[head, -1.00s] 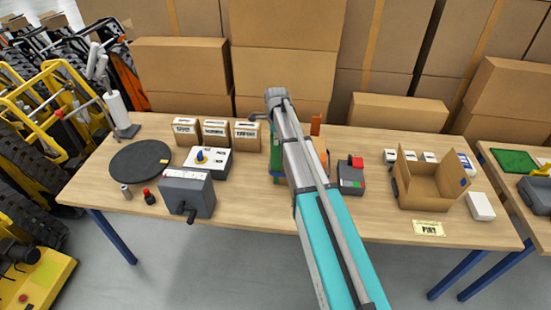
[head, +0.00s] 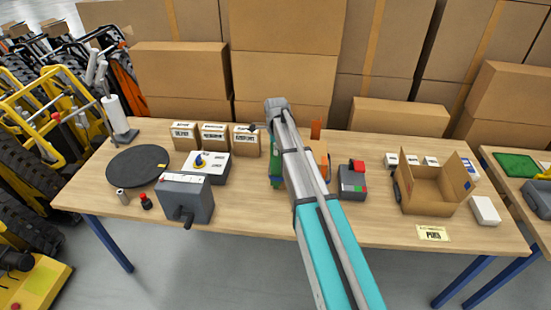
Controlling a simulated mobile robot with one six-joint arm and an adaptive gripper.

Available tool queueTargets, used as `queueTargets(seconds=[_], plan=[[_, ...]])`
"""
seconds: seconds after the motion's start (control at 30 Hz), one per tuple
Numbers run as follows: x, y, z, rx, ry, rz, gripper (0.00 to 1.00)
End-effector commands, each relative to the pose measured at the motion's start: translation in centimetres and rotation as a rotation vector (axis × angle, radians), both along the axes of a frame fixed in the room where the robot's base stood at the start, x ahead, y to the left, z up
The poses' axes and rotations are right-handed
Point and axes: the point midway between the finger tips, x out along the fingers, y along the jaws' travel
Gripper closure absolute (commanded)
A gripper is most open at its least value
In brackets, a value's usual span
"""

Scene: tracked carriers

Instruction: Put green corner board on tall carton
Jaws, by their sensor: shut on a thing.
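My arm reaches up across the middle of the table, and its links hide what is behind them. My gripper is hidden behind the arm, so I cannot see its fingers or anything held in them. Three small labelled cartons, the left one (head: 184,136), the middle one (head: 214,137) and the right one (head: 246,141), stand in a row left of the arm. I cannot tell which carton is the tall one.
A black round turntable (head: 138,166), a grey crank box (head: 185,199) and a white switch box (head: 207,168) are at left. A grey device with a red top (head: 352,181) and an open cardboard box (head: 428,199) are at right. Large cartons (head: 282,78) rise behind the table (head: 300,235).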

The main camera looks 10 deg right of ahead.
Motion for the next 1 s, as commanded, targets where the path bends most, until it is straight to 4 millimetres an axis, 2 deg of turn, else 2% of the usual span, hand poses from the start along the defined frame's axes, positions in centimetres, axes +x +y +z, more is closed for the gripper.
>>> queueTargets(seconds=[0.03,0.3,0.9,1.0], plan=[[0.0,0.0,-0.9,0.0,0.0,0.0,1.0],[0.0,0.0,-3.0,0.0,0.0,0.0,1.0],[0.0,0.0,-3.6,0.0,0.0,0.0,1.0],[0.0,0.0,-3.5,0.0,0.0,0.0,0.78]])
